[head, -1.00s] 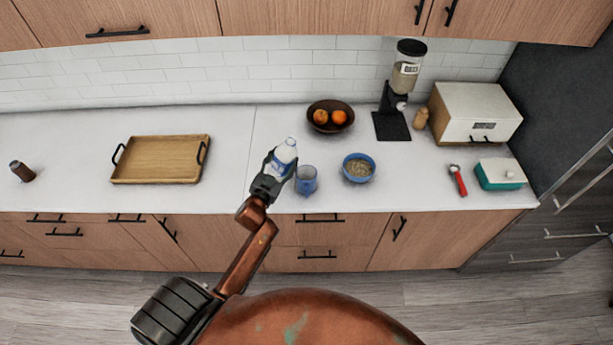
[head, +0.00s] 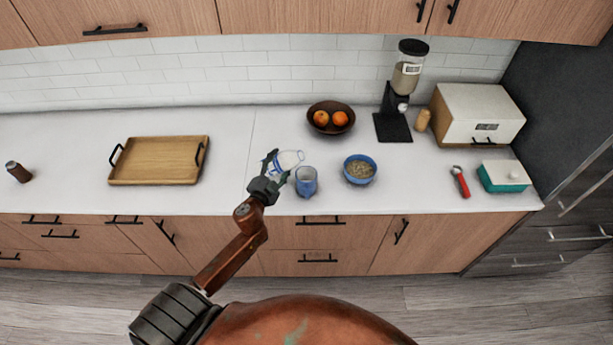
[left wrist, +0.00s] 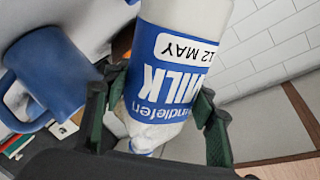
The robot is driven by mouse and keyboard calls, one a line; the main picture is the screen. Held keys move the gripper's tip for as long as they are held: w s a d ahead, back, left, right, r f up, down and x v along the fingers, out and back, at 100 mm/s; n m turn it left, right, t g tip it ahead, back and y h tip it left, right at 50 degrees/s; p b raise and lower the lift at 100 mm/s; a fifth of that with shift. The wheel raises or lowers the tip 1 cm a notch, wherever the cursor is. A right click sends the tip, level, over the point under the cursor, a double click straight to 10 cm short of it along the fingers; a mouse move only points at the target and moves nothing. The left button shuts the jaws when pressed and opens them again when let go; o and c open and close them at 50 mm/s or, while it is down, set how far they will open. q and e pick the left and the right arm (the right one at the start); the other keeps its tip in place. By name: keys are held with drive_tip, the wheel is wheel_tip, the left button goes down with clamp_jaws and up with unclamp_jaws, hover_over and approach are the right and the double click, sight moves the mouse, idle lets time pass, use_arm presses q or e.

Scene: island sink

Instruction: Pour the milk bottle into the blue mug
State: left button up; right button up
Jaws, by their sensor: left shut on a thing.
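The milk bottle (head: 288,160) is white with a blue label and is tilted far over to the right, above the counter. Its top end is close to the blue mug (head: 306,184), above and slightly left of its rim. My left gripper (head: 273,174) is shut on the bottle. In the left wrist view the bottle (left wrist: 178,75) sits between the green-black fingers of my gripper (left wrist: 160,115), and the mug (left wrist: 45,75) shows at left. I cannot tell whether milk is flowing. My right gripper is out of view.
A blue bowl (head: 359,170) of grain-like food stands right of the mug. A brown bowl of oranges (head: 331,118) is behind. A wooden tray (head: 158,161) lies to the left. The counter between tray and bottle is clear.

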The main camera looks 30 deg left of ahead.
use_arm(q)
drive_tip(key=shift+s+a+f+m, duration=0.1)
drive_tip(key=shift+a+f+m, duration=0.2)
drive_tip(key=shift+m, duration=0.3)
drive_tip(key=shift+a+f, duration=0.1)
drive_tip(key=shift+f, duration=0.05)
drive_tip(key=shift+s+a+m, duration=0.1)
drive_tip(key=shift+a+m, duration=0.05)
drive_tip(key=shift+m, duration=0.55)
drive_tip(key=shift+a+m+p, duration=0.1)
drive_tip(key=shift+m+p, duration=0.3)
drive_tip(key=shift+p, duration=0.05)
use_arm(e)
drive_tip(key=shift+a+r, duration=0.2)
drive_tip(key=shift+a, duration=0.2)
use_arm(q)
drive_tip(key=shift+a+m+y+p, duration=0.1)
drive_tip(key=shift+m+y+p, duration=0.2)
drive_tip(key=shift+y, duration=0.1)
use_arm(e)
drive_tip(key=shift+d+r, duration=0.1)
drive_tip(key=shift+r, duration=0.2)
use_arm(q)
drive_tip(key=shift+g, duration=0.3)
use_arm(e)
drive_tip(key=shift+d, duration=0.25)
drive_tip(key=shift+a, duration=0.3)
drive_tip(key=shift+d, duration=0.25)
